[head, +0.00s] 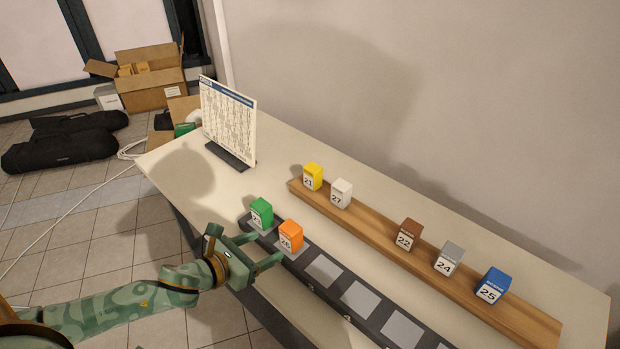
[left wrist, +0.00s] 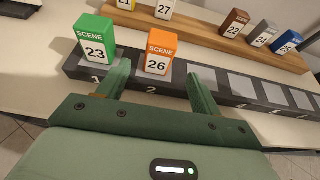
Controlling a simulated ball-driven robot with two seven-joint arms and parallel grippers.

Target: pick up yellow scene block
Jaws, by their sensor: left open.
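The yellow scene block (head: 313,177), marked 21, stands at the left end of the wooden rail (head: 370,222). In the left wrist view only the lower part of the yellow block (left wrist: 126,4) shows at the top edge. My left gripper (head: 268,250) is open at the front of the dark slotted strip (head: 323,292). Its fingers point toward the orange block (head: 290,236), marked 26, with one finger on each side in the left wrist view (left wrist: 158,85). I cannot tell whether they touch it. My right gripper does not show.
A green block (head: 262,213), marked 23, stands left of the orange one. White (head: 341,193), brown (head: 408,234), grey (head: 448,259) and blue (head: 493,286) blocks share the rail. A sheet on a stand (head: 228,118) is at the table's far left. Several strip pads are empty.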

